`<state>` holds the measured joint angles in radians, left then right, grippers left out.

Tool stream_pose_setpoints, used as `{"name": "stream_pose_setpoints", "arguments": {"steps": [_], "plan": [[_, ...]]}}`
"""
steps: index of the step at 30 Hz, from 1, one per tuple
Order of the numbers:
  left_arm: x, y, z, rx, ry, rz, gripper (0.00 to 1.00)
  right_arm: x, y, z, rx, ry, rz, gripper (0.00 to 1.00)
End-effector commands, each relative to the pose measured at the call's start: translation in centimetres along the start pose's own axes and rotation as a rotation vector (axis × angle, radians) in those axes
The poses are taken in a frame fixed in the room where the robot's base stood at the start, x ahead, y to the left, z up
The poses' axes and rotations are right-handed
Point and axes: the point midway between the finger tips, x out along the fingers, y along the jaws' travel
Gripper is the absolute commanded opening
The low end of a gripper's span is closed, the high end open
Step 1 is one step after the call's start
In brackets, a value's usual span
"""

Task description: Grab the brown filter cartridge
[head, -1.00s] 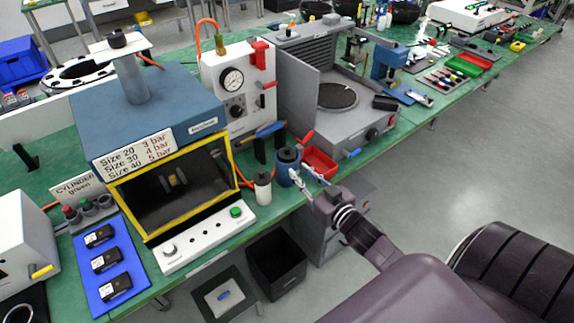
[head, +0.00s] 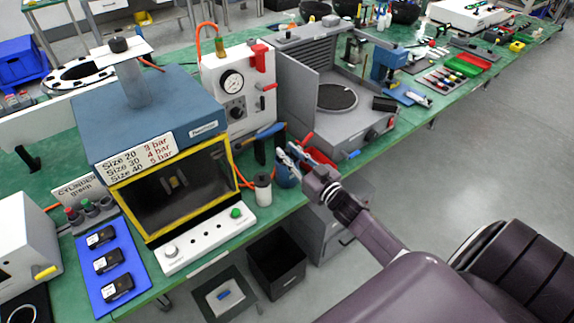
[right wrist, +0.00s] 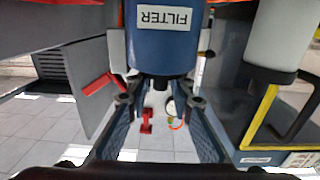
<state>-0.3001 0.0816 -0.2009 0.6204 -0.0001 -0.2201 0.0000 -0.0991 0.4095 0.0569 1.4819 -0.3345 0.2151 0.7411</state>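I cannot pick out a brown filter cartridge in either view. A blue cylinder labelled FILTER (right wrist: 165,45) fills the top middle of the right wrist view. In the head view this blue cylinder (head: 287,177) stands near the bench's front edge, partly hidden by my gripper. My right gripper (head: 288,153) reaches over it from the right. In the right wrist view its fingers (right wrist: 160,102) are spread, with the dark end of the cylinder near the gap between the tips. I see nothing gripped. My left gripper is out of view.
The yellow-framed chamber (head: 232,165) and gauge panel (head: 264,95) stand close by.

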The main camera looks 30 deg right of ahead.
Motion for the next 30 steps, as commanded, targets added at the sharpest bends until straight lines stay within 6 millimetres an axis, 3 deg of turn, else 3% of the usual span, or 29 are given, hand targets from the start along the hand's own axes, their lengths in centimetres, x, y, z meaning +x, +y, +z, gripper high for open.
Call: {"name": "stream_pose_setpoints", "arguments": {"steps": [11, 17, 30], "plan": [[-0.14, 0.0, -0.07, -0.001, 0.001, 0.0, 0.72, 0.95, -0.07, 0.05, 0.0, -0.001, -0.001, 0.21], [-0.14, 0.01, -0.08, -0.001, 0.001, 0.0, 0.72, 0.93, -0.06, 0.04, 0.0, -0.001, -0.001, 0.0], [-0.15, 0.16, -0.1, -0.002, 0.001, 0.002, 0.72, 0.93, -0.04, -0.15, 0.0, 0.0, -0.001, 0.0]]}}
